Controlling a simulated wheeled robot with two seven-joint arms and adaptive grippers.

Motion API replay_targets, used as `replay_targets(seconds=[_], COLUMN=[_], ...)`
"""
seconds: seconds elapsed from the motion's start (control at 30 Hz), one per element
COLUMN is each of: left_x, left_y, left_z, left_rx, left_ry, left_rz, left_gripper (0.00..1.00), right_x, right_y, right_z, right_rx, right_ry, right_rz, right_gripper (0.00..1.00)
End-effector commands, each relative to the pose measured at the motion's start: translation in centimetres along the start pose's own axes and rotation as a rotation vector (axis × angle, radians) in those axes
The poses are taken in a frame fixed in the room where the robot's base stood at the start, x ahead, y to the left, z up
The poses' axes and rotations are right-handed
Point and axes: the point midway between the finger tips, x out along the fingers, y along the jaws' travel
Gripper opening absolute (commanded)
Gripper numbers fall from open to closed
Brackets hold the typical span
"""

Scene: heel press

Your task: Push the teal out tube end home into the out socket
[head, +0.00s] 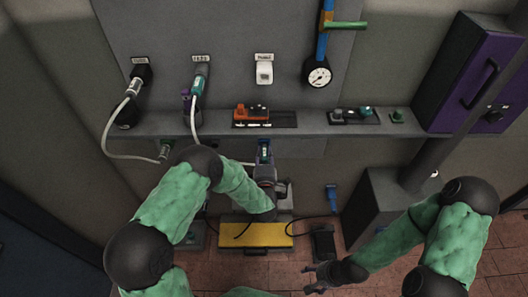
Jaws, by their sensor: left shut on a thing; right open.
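A white tube hangs from a teal fitting (199,84) under a label on the wall panel. It passes behind my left arm, and a pale stretch of tube shows again close to the gripper. My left gripper (266,170) is at the front edge of the ledge, shut on what looks like the teal out tube end (264,155). Just there is a small purple-blue framed part (264,144), perhaps the out socket. The gripper hides most of the contact, so I cannot tell how deep the end sits. My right gripper (314,278) is open and empty, low at the front.
The ledge (310,123) carries an orange block (252,113) and knobs. A gauge (318,74), purple cabinet (475,75) and yellow plate (256,235) surround the area.

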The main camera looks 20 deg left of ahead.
Motion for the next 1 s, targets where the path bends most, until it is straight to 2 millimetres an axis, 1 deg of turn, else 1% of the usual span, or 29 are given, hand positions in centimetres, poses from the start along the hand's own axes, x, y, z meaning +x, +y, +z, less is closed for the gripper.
replay_targets(seconds=[1.0], left_x=[-3.5], left_y=[0.0], left_z=[0.0], left_rx=[0.000], left_ry=[0.000], left_rz=[0.000], left_gripper=[0.00], right_x=[-0.4], right_y=[-0.1], right_z=[0.0], right_rx=[0.000], right_ry=[0.000], right_rz=[0.000], right_gripper=[0.71])
